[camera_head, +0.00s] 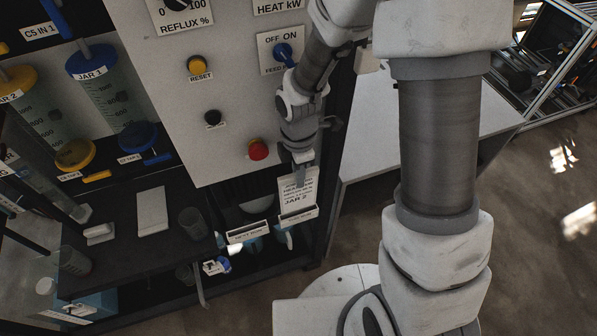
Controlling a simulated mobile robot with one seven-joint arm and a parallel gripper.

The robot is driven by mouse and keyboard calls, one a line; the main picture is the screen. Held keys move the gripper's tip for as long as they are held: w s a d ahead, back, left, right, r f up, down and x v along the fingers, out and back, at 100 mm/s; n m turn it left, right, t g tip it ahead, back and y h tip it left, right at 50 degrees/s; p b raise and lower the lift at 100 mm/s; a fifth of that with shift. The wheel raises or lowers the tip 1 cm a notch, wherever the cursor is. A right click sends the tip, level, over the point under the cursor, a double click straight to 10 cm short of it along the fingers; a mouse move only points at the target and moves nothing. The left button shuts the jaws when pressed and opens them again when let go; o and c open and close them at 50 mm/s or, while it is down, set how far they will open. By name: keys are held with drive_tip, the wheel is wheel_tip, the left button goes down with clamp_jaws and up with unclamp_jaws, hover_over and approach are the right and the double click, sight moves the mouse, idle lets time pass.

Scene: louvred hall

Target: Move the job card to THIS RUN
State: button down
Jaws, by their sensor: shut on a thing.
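The job card (287,195) is a white card with printed lines and "JAR 2" in larger letters. My gripper (299,178) is shut on its upper part, below the red button. The card is roughly upright, and its lower edge meets or overlaps the right-hand labelled card holder (299,216). I cannot tell whether the card is inside this holder or just in front of or above it. A second labelled holder (249,232) is to its left and looks empty. Both labels are small; the left one seems to read NEXT RUN, the right one is hard to read.
The white control panel (222,125) rises behind my gripper, with a red button (258,150), a yellow reset button (198,65) and a blue switch (284,51). Jars (105,85) and a dark shelf (115,205) with a cup (193,223) are left. A pale bench (375,140) is right.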

sight(299, 193)
drive_tip(key=shift+f, duration=0.2)
drive_tip(key=shift+r, duration=0.25)
idle(0.3)
drive_tip(key=shift+f, duration=0.1)
idle(0.3)
wheel_tip(299, 193, down, 6)
drive_tip(key=b, duration=0.4)
drive_tip(key=shift+r, duration=0.2)
idle(0.9)
drive_tip(key=c, duration=0.8)
unclamp_jaws()
drive_tip(key=shift+o, duration=0.2)
